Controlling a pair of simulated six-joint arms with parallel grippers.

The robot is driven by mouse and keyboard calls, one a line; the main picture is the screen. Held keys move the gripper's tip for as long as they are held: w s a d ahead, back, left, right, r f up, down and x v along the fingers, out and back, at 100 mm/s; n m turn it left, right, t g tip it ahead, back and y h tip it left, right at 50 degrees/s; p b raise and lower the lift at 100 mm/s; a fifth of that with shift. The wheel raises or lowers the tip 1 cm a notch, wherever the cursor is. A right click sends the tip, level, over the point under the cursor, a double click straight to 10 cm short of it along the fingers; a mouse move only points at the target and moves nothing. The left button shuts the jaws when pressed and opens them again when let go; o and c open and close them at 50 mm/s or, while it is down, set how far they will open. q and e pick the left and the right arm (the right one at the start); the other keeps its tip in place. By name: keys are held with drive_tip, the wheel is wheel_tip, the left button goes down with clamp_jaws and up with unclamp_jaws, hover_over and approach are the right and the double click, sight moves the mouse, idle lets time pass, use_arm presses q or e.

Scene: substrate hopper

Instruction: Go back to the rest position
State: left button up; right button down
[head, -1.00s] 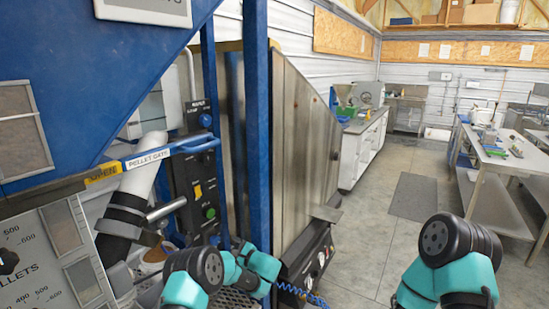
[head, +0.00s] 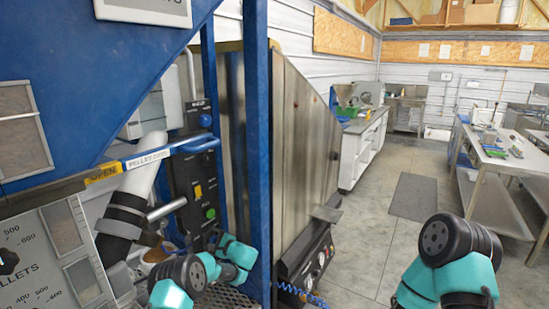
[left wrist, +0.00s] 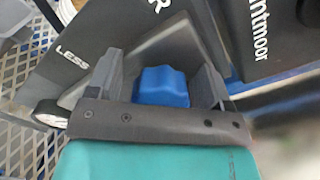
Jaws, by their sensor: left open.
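My left gripper (head: 218,238) is small and partly hidden by my own arm at the lower part of the black control panel (head: 198,190) in the head view. In the left wrist view, my left gripper (left wrist: 158,78) is open, with its two dark fingers apart. A blue lobed knob (left wrist: 163,88) shows between the fingers; whether they touch it I cannot tell. A dark plate marked LESS (left wrist: 75,55) lies behind it. My right arm shows at the lower right of the head view, but its gripper is out of the picture.
The blue hopper (head: 110,70) and its PELLET GATE bar (head: 150,158) stand at the left. A blue post (head: 257,150) and a metal cabinet (head: 300,150) stand right of my left arm. The floor (head: 370,240) between cabinet and right arm is clear.

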use_arm(q)
drive_tip(key=shift+n, duration=3.4)
